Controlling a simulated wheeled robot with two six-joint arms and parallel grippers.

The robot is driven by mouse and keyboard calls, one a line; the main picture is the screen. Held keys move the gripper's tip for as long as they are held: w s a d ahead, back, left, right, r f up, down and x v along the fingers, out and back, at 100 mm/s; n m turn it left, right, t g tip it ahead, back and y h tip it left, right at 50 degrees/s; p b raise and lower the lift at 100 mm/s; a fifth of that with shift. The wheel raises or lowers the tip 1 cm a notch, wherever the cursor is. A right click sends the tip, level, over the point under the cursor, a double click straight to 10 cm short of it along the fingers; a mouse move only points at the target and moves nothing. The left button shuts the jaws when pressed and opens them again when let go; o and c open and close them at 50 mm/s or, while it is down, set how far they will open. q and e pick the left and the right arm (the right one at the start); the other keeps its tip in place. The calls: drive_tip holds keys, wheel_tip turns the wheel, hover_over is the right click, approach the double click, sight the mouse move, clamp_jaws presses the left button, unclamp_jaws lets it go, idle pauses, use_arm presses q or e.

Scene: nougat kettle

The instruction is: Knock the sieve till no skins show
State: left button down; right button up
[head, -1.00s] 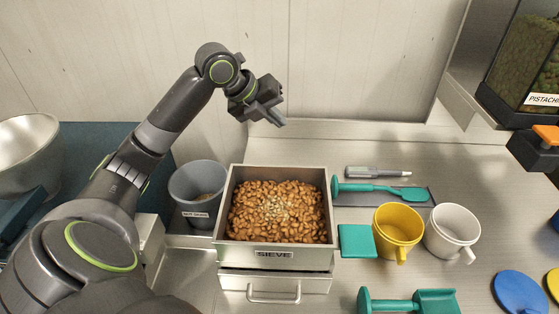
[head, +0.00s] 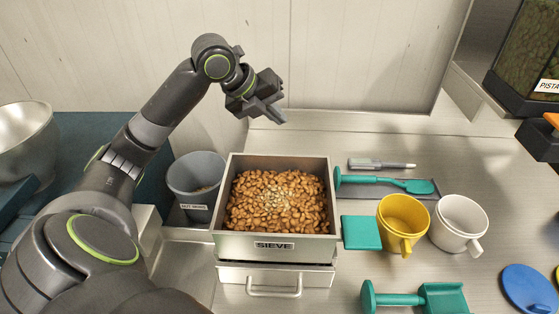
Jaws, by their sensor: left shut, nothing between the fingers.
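The sieve (head: 275,245) is a square metal box labelled SIEVE, sitting level over a metal drawer unit. It is full of brown almonds (head: 252,215). Pale flecks that look like skins (head: 277,196) show on top, mostly near the middle. My left gripper (head: 277,115) is shut and empty. It hangs in front of the wall, above and behind the sieve's back edge, apart from it. My right gripper is not in view.
A grey labelled tub (head: 197,184) stands close to the sieve's left. A teal block (head: 361,233), yellow mug (head: 403,222) and white mug (head: 458,224) stand on the right. Teal tools (head: 385,183) lie behind the mugs. A pistachio dispenser (head: 525,65) hangs at upper right.

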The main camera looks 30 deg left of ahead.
use_arm(q)
drive_tip(key=f+b, duration=0.1)
drive_tip(key=f, duration=0.1)
drive_tip(key=f+b, duration=0.1)
drive_tip(key=f, duration=0.1)
drive_tip(key=s+f+b, duration=0.1)
drive_tip(key=f+b, duration=0.1)
drive_tip(key=shift+s+d+f, duration=0.1)
drive_tip(key=shift+d, duration=0.25)
idle(1.2)
idle(0.4)
drive_tip(key=shift+s+d+f, duration=0.1)
drive_tip(key=shift+f, duration=0.3)
drive_tip(key=shift+f, duration=0.2)
idle(0.4)
